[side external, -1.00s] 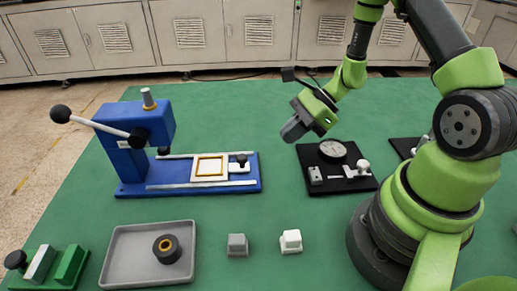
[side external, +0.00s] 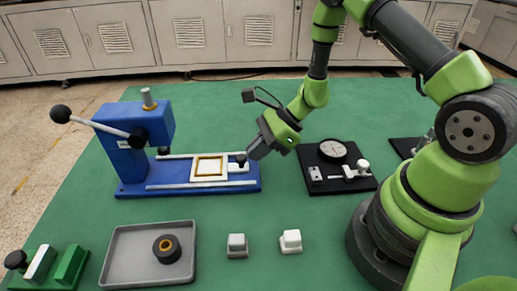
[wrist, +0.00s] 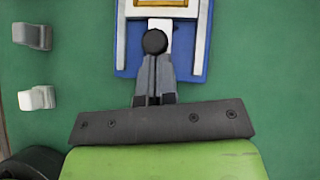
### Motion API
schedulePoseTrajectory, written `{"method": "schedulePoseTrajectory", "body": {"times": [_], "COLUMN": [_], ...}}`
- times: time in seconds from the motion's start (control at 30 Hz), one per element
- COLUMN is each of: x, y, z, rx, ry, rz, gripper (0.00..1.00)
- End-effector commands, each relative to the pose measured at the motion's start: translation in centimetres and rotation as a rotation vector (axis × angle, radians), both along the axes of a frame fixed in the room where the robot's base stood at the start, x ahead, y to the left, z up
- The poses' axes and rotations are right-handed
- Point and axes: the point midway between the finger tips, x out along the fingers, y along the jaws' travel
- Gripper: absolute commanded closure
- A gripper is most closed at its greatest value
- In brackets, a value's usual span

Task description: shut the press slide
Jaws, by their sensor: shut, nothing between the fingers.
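The blue press (side external: 136,140) stands at the left on the green table, its rails (side external: 200,186) running right. The white slide (side external: 204,179) with a yellow-edged frame (side external: 209,167) sits out on the rails, clear of the press head. A black knob (side external: 240,158) stands on the slide's right end and also shows in the wrist view (wrist: 155,41). My gripper (side external: 254,153) is shut and empty, at the right end of the slide, close beside the knob. In the wrist view its fingertips (wrist: 155,60) are right at the knob; I cannot tell whether they touch.
A grey tray (side external: 113,271) with a black ring (side external: 167,249) lies in front of the press. Grey (side external: 237,246) and white (side external: 290,241) blocks stand nearby. A black gauge board (side external: 322,184) lies to the right. A green fixture (side external: 70,266) is front left.

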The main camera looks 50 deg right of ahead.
Motion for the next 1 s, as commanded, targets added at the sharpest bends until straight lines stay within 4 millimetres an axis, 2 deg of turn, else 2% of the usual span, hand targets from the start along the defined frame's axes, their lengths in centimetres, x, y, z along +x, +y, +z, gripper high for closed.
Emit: {"method": "schedulePoseTrajectory", "body": {"times": [0.3,0.43,0.83,1.0], "x": [5.1,6.4,6.8,6.2], "y": [5.1,6.4,6.9,6.1], "z": [-0.1,0.0,-0.1,-0.1], "rx": [0.0,0.001,0.009,0.008], "ry": [-0.005,-0.004,0.0,0.003], "rz": [0.008,0.004,-0.005,-0.007], "gripper": [1.0,1.0,1.0,1.0]}}
